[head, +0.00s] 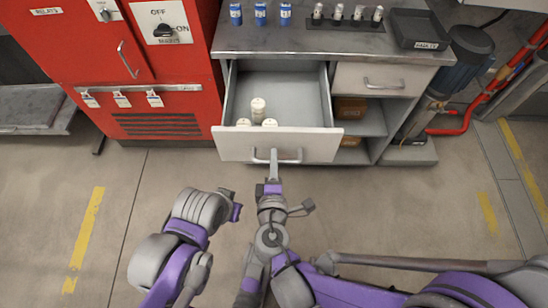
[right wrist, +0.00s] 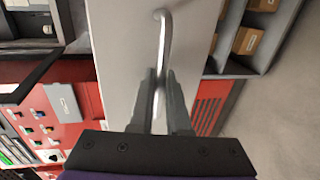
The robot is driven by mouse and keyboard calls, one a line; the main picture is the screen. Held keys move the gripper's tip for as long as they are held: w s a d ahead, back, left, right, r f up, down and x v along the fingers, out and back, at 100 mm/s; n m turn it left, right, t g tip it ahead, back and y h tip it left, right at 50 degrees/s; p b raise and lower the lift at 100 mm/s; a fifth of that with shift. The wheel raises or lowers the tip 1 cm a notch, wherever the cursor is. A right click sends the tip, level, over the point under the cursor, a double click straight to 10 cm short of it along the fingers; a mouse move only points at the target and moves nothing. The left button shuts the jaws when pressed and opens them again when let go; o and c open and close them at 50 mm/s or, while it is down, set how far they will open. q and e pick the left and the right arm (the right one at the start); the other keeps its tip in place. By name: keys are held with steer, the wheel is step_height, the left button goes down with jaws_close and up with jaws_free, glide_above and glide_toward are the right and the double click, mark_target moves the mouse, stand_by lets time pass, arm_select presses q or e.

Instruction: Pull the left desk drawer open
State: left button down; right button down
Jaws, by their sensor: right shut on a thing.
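The left desk drawer (head: 230,147) stands well out from the desk, its inside visible from above with several small cream-coloured round items in it. Its curved metal handle (head: 257,159) is on the grey-white front. My right gripper (head: 274,160) is at that handle and shut on it. In the right wrist view, the two fingers of the right gripper (right wrist: 161,75) lie on either side of the handle bar (right wrist: 163,35), in front of the drawer front (right wrist: 118,60). My left arm is folded at lower left, and its gripper (head: 235,205) is mostly hidden.
The desk top (head: 305,40) holds blue batteries (head: 260,14), a rack of small bulbs (head: 338,14) and a black tray (head: 420,29). A closed right drawer (head: 382,79) sits above shelves with boxes. A red cabinet (head: 125,60) is left; a pump (head: 465,55) is right. The floor in front is clear.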

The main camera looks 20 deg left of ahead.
steer(key=c, duration=0.9)
jaws_free()
steer(key=shift+s, duration=0.1)
steer(key=p+v, duration=0.1)
steer(key=v, duration=0.9)
steer(key=shift+s, duration=0.3)
steer(key=shift+d, duration=0.2)
